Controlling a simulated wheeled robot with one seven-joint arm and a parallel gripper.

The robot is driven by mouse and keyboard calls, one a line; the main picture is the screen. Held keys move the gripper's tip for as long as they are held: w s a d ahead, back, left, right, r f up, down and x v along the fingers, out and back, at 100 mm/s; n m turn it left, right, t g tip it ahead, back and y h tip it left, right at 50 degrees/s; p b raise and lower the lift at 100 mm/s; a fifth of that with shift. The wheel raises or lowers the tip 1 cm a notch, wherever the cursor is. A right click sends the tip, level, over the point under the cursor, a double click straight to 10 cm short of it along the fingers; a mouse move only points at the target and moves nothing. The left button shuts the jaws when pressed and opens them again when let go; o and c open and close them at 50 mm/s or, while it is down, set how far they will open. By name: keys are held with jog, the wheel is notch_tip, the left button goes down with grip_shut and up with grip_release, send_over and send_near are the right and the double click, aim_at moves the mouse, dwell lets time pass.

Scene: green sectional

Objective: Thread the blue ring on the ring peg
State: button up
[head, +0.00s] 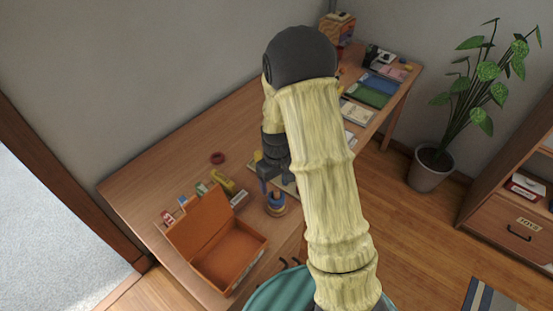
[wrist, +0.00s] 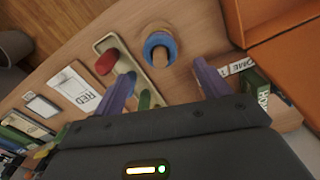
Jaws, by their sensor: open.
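The ring peg (wrist: 159,57) is a pale wooden post on a round wooden base, seen from above in the wrist view. The blue ring (wrist: 151,42) appears to sit around the post, above the base. In the head view the blue ring (head: 277,203) shows on the wooden peg base (head: 277,211) near the desk's front edge. My gripper (wrist: 164,86) is open, its two purple fingers apart with nothing visibly between the tips. The peg and ring lie just beyond the fingertips in the wrist view. In the head view my gripper (head: 275,184) hangs close above the peg.
An open orange box (head: 208,272) stands left of the peg. A beige board (wrist: 105,43) with red and green pegs is beside it. Small labelled blocks (head: 183,203) and a dark red ring (head: 217,158) lie behind. Books and cards (head: 370,95) lie at the far end.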

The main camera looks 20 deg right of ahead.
notch_tip(320, 180, up, 10)
jog(key=shift+r, duration=0.25)
dwell(0.9)
jog(key=s+r+m+t, duration=0.2)
jog(key=s+r+m, duration=0.2)
jog(key=s, duration=1)
jog(key=shift+s+r+t+p, duration=0.25)
jog(key=shift+r+t+p, duration=0.05)
jog(key=shift+r+p, duration=0.15)
dwell(3.4)
